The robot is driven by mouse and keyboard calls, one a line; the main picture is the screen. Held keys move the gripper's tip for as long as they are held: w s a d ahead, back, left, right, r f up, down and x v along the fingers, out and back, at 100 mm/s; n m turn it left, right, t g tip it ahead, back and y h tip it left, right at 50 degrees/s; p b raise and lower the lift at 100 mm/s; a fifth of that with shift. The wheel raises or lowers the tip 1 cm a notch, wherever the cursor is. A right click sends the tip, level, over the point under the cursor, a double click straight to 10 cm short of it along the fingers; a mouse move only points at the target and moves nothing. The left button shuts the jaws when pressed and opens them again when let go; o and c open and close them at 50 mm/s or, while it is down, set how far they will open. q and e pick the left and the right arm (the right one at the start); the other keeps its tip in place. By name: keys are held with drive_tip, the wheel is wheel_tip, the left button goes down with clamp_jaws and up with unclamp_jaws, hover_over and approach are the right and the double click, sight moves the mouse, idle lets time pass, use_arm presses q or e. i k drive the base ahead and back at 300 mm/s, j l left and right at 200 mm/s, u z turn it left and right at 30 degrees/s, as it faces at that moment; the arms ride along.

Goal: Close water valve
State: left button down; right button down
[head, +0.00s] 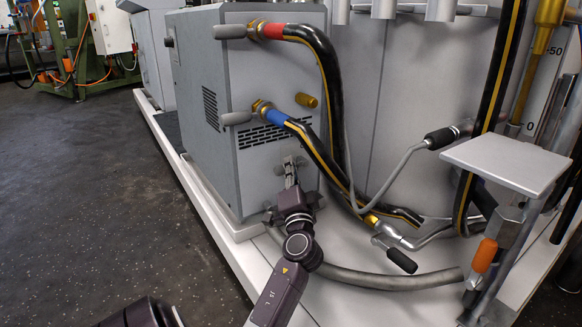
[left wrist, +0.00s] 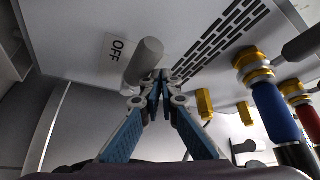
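A grey cylindrical handle (left wrist: 146,60) sticks out from the grey unit's face beside a label reading OFF (left wrist: 117,48) in the left wrist view. I take it for the water valve's handle. My left gripper (left wrist: 160,78) has its fingertips together just right of this handle, with the handle's lower end partly behind a finger. I see nothing clearly held between the tips. In the head view my left gripper (head: 290,172) is at the lower front of the grey unit (head: 262,75), below the blue-collared hose (head: 277,117), and hides part of the valve. My right gripper is not in view.
A red-collared hose (head: 273,31) and grey levers (head: 236,118) stand out above my left gripper. Black-striped hoses, a black-handled lever (head: 402,260) and a grey hose (head: 390,281) lie to the right. A small grey platform (head: 505,163) stands at the far right. The dark floor at left is clear.

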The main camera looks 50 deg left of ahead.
sight(403, 262)
drive_tip(key=l, duration=0.7)
drive_tip(key=k+l, duration=0.15)
drive_tip(key=l, duration=0.15)
drive_tip(key=k+l, duration=0.15)
drive_tip(key=l, duration=0.2)
drive_tip(key=u, duration=0.05)
